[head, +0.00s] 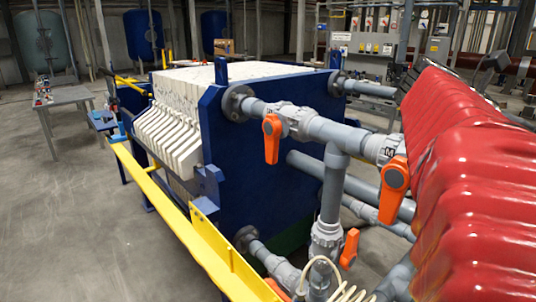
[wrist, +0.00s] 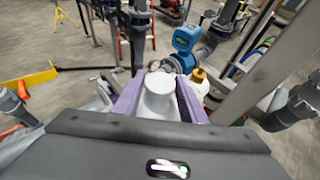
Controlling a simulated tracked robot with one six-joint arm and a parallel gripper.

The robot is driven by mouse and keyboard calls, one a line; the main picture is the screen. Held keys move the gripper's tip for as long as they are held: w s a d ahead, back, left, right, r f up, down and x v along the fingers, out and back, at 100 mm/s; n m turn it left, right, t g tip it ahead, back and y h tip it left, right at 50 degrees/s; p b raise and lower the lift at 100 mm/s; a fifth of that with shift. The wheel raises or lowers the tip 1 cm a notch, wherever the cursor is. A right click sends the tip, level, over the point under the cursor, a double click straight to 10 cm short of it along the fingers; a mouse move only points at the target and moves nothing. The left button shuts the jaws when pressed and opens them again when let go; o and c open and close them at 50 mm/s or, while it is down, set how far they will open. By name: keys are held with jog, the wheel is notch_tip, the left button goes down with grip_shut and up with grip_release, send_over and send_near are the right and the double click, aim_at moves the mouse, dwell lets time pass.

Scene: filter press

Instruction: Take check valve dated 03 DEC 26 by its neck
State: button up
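In the wrist view, my gripper (wrist: 159,84) shows two purple fingers with a pale grey-white, round, stepped part (wrist: 158,101) between them. My gripper is not seen in the head view.
The head view shows the blue filter press (head: 240,150), grey pipes with orange valve handles (head: 272,139), a yellow rail (head: 160,200) and a table (head: 68,96) with small items.

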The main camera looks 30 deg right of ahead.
jog(key=shift+x, duration=2.25)
jog(key=shift+f, duration=0.15)
jog(key=shift+c, duration=0.2)
grip_shut()
